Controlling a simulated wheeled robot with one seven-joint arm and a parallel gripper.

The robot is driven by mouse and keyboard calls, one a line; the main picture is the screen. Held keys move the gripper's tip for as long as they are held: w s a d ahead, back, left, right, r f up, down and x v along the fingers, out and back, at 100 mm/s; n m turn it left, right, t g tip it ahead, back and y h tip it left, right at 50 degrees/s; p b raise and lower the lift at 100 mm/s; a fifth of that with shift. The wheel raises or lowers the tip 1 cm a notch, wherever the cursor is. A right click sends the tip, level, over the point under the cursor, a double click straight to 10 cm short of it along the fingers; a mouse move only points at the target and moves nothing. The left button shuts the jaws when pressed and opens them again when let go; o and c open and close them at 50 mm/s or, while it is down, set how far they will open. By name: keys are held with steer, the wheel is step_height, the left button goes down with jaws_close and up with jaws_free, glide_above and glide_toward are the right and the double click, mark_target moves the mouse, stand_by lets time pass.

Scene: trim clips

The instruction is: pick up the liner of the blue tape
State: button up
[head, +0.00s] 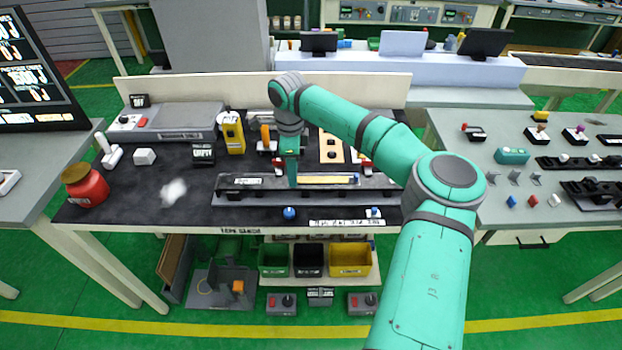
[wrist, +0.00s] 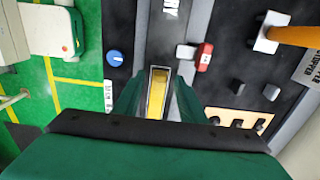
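A long dark fixture bar (head: 270,196) lies along the front of the black bench mat. A pale yellow strip (head: 325,180), which looks like the liner, lies along its right part, with a small blue bit (head: 357,178) at its right end. My gripper (head: 291,186) points down at the bar, by the strip's left end. In the wrist view the yellow strip (wrist: 157,95) shows between the two green fingers of my gripper (wrist: 159,80), which stand apart on either side of it. Whether the fingertips touch the strip or bar is unclear. The blue tape itself is mostly hidden.
A blue knob (head: 289,213) sits at the bench's front edge. A red block (wrist: 203,55) is beside the bar in the wrist view. A yellow device (head: 232,133), a dark labelled block (head: 203,155) and a red jar (head: 86,186) stand to the left.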

jaws_close()
steer(key=shift+r, duration=0.1)
steer(key=shift+r, duration=0.45)
step_height(320, 180, up, 2)
steer(key=shift+r, duration=0.1)
steer(key=s+r, duration=0.9)
steer(key=s, duration=0.5)
steer(key=shift+d+r, duration=0.4)
steer(key=shift+d, duration=0.05)
